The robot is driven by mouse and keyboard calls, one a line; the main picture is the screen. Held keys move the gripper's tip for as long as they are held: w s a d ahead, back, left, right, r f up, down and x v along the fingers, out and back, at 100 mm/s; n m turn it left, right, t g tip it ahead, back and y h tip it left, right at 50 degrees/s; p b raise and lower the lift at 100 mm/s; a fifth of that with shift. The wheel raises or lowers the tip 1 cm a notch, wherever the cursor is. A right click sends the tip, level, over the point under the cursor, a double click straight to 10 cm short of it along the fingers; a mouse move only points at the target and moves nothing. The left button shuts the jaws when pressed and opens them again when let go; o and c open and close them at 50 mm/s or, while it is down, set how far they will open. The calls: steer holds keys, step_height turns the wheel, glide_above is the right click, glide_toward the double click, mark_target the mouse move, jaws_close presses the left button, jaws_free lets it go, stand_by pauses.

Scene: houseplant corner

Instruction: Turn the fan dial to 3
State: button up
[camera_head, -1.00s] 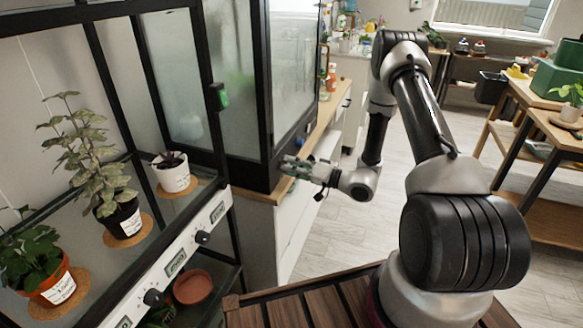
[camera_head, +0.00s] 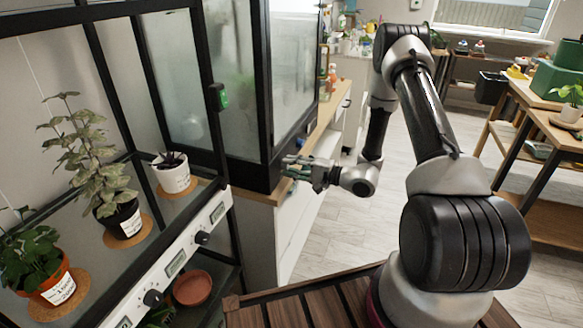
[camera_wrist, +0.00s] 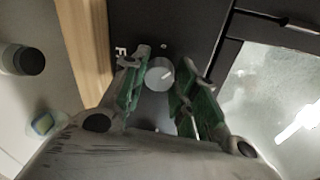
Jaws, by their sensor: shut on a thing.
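The fan dial (camera_wrist: 158,74) is a round grey knob on the dark lower panel of the black-framed glass cabinet (camera_head: 263,125). In the head view my gripper (camera_head: 292,167) is at the cabinet's lower front corner, and the dial is hidden there.
A wooden counter edge (camera_wrist: 88,45) runs beside the panel. At the left a glass plant shelf holds potted plants, with black knobs (camera_head: 153,298) on its white rail. Open floor (camera_head: 340,225) lies beside the white drawers.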

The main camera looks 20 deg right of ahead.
steer(key=m, duration=0.3)
steer(key=shift+m, duration=0.3)
steer(key=m, duration=0.8)
steer(key=m+g+y, duration=0.1)
steer(key=m, duration=0.7)
steer(key=shift+w+d+g, duration=0.2)
steer(key=shift+g, duration=0.1)
steer(key=m, duration=0.6)
steer(key=shift+w+y, duration=0.1)
steer(key=shift+y, duration=0.2)
steer(key=shift+c, duration=0.2)
steer(key=shift+m, duration=0.3)
steer(key=o, duration=1.1)
steer(key=shift+c, duration=0.2)
